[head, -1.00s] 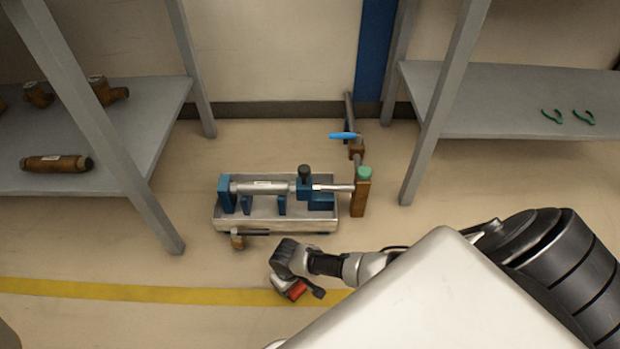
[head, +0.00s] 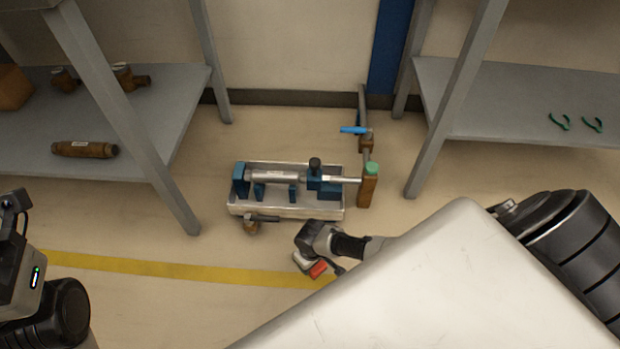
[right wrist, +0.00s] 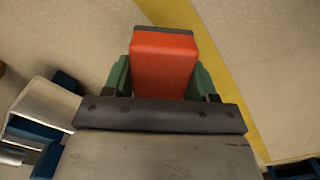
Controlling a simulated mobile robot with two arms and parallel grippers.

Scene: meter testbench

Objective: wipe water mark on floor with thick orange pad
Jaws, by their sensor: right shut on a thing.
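The thick orange pad (head: 318,269) is between the fingers of my right gripper (head: 313,266), low over the floor just in front of the metal tray. In the right wrist view the pad (right wrist: 163,62) looks red-orange, with a dark far edge, and green fingers (right wrist: 161,78) clasp it on both sides. I cannot tell whether it touches the floor. I cannot make out a water mark on the floor in either view. Part of my left arm shows at the left edge of the head view, but its fingertips do not.
Grey shelves stand left (head: 160,120) and right (head: 500,95). A yellow floor line (head: 170,268) runs near my gripper. Floor left of the tray is clear.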

